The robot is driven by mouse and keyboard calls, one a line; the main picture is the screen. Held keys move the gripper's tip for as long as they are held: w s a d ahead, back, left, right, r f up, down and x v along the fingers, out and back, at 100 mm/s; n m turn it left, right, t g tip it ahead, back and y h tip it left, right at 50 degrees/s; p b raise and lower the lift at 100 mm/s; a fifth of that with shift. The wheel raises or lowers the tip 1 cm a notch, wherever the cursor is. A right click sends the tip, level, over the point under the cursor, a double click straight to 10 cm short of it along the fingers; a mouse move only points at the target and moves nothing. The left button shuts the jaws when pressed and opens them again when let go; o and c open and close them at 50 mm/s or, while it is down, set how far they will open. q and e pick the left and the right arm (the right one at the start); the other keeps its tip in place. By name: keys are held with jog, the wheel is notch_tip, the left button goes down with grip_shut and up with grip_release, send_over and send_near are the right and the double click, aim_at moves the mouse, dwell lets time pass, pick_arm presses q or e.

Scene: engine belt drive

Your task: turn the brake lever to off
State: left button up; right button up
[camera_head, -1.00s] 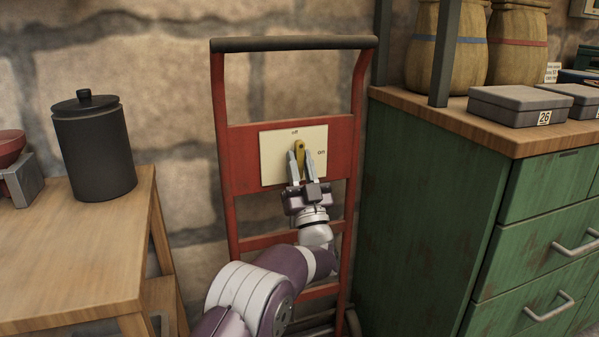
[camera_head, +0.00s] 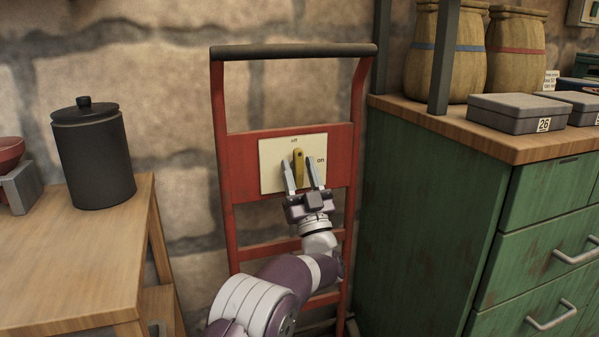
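The brake lever (camera_head: 298,166) is a yellow-brass handle on a cream plate (camera_head: 270,152) fixed to a red hand-truck frame. The plate is marked "off" at its top and "on" at its right side. The lever stands about upright, its upper end toward "off". My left gripper (camera_head: 301,162) is in front of the plate, its two grey fingers spread with the lever between them. Gaps show on both sides of the lever, so the fingers look apart from it. The lever's lower end is partly hidden by the gripper. My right gripper is out of view.
A wooden table (camera_head: 70,260) with a dark lidded canister (camera_head: 94,158) stands at left. A green cabinet (camera_head: 425,220) stands close at right, with grey boxes (camera_head: 515,113) and sacks (camera_head: 515,52) on top. The red frame (camera_head: 236,150) surrounds the plate.

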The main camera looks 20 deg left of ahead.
pick_arm(q)
jog(key=shift+s+d+f+p, duration=0.2)
jog(key=shift+p, duration=0.1)
jog(key=p+v, duration=0.4)
jog(key=v, duration=0.8)
dwell(0.7)
jog(key=shift+o, duration=0.6)
